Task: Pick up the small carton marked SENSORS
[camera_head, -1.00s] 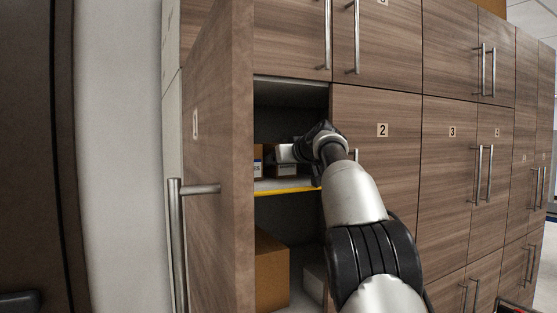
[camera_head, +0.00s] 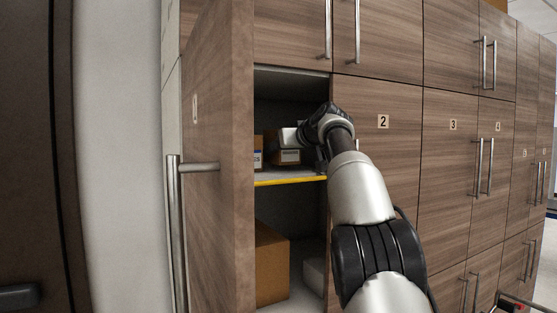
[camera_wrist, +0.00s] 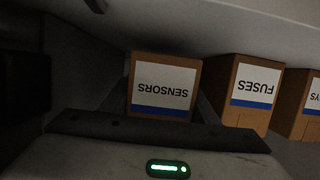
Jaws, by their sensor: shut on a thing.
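The small brown carton marked SENSORS (camera_wrist: 162,88) has a white label with a blue stripe. It appears upside down in the wrist view, between the two dark fingers of my gripper (camera_wrist: 163,100). My gripper is shut on it. In the head view the carton (camera_head: 289,157) is inside the open cupboard compartment, partly covered by my gripper from above. It is at or just above the shelf (camera_head: 290,180); I cannot tell whether its base touches. Its back is hidden.
A FUSES carton (camera_wrist: 250,92) stands close beside it, with another carton (camera_wrist: 305,105) farther right in the wrist view. The open door (camera_head: 218,160) borders the compartment at left, and closed door 2 (camera_head: 385,160) at right. A larger box (camera_head: 270,265) sits below.

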